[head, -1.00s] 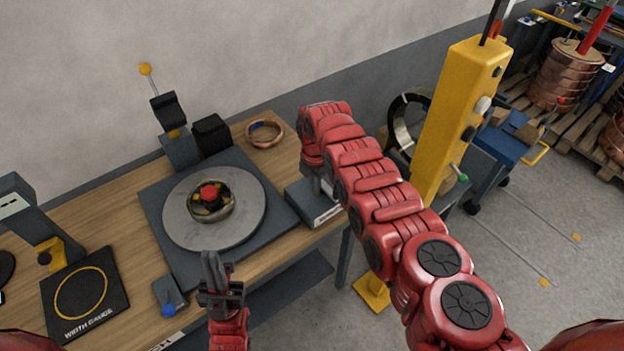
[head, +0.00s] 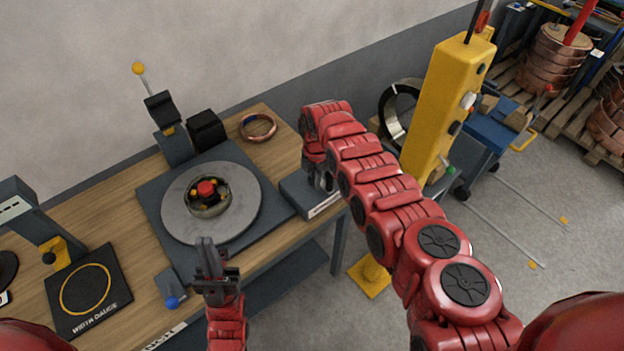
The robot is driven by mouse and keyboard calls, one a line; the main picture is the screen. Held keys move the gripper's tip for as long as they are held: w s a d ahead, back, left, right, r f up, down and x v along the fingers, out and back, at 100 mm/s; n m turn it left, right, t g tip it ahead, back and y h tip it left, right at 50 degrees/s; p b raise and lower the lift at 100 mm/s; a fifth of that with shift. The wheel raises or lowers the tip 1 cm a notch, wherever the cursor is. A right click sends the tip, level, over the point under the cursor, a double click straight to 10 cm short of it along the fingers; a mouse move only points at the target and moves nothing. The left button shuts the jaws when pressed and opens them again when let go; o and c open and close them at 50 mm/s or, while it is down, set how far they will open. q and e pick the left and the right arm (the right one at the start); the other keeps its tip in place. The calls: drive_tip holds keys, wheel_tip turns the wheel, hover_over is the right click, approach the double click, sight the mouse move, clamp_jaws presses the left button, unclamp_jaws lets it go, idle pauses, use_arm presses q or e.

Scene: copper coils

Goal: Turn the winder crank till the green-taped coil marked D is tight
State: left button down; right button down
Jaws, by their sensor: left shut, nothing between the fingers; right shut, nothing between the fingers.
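A round grey plate (head: 236,223) lies on a dark square base on the bench. At its middle is a metal ring-shaped hub (head: 208,209) with a red knob (head: 206,188) and yellow parts. A small dark block with a blue knob (head: 172,303) sits at the base's front corner. I cannot tell which part is the crank. I see no green-taped coil or letter D. My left gripper (head: 207,245) is shut and empty, pointing up in front of the plate. My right gripper (head: 322,185) is shut and empty, pointing down by a grey box (head: 298,192).
A copper ring with blue tape (head: 258,128) lies at the bench's back. A lever with a yellow ball (head: 138,69) stands behind the plate. A width gauge (head: 87,291) is at left. A yellow post (head: 442,105) stands right of the bench, beyond my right arm.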

drive_tip(key=shift+d+p, duration=0.35)
drive_tip(key=shift+d, duration=0.55)
